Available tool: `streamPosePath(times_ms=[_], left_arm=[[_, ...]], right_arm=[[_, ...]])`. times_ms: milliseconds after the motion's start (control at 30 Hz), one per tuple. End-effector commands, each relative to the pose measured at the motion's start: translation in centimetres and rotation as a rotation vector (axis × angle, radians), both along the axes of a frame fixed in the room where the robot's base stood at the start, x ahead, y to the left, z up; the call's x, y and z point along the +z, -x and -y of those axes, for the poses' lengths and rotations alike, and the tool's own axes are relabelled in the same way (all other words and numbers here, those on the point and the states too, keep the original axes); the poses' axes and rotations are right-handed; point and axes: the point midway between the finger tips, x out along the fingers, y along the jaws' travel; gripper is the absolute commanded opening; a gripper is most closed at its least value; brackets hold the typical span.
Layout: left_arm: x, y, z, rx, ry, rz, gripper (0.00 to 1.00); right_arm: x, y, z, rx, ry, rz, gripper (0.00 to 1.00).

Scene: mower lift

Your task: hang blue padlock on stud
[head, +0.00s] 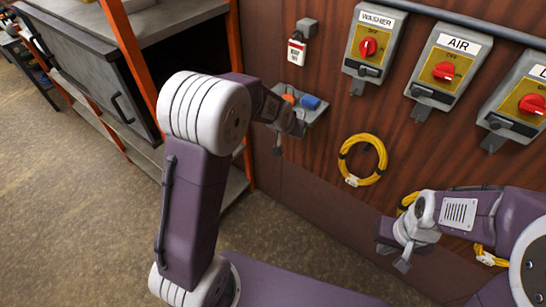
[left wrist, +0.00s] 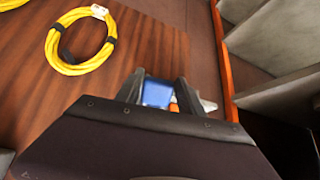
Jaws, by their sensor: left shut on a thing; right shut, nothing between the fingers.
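The blue padlock (head: 311,102) shows at the small grey wall tray (head: 316,115) in the head view. In the left wrist view the blue padlock (left wrist: 156,93) sits between the two fingers of my left gripper (left wrist: 160,90), which is shut on it. In the head view my left gripper (head: 297,121) is at the tray, partly hidden by its own wrist. I cannot tell whether the padlock still touches the tray. My right gripper (head: 393,256) is shut and empty, low before the wall. I cannot make out which fitting is the stud.
An orange thing (head: 289,98) lies beside the blue padlock. Grey switch boxes marked WASHER (head: 376,40) and AIR (head: 447,68) hang upper right, another at the edge. A yellow cable coil (head: 362,160) hangs below. Orange-framed shelving (head: 128,50) stands left.

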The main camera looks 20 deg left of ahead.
Motion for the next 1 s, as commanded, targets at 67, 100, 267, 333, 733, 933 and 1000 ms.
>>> streamPosePath(times_ms=[67, 100, 267, 333, 733, 933, 1000], left_arm=[[2.1, -1.0, 1.8, -0.034, 0.006, 0.064, 0.0], [3.0, -1.3, 2.6, -0.05, 0.01, 0.094, 0.0], [4.9, -1.6, 5.2, -0.099, 0.027, 0.184, 0.0], [5.1, -1.5, 5.7, -0.107, 0.033, 0.199, 0.0], [5.9, 0.0, 11.1, -0.214, 0.089, 0.444, 0.0], [6.1, 0.0, 11.5, -0.218, 0.104, 0.513, 0.0], [6.1, 0.0, 11.5, -0.218, 0.105, 0.515, 0.0]], right_arm=[[0.2, 0.0, 0.0, 0.0, 0.0, 0.0, 0.0], [0.3, 0.0, 0.0, 0.0, 0.0, 0.0, 0.0], [0.4, 0.0, 0.0, 0.0, 0.0, 0.0, 0.0], [0.4, 0.0, 0.0, 0.0, 0.0, 0.0, 0.0], [0.9, 0.0, 0.0, 0.0, 0.0, 0.0, 0.0], [0.9, 0.0, 0.0, 0.0, 0.0, 0.0, 0.0], [0.9, 0.0, 0.0, 0.0, 0.0, 0.0, 0.0]])
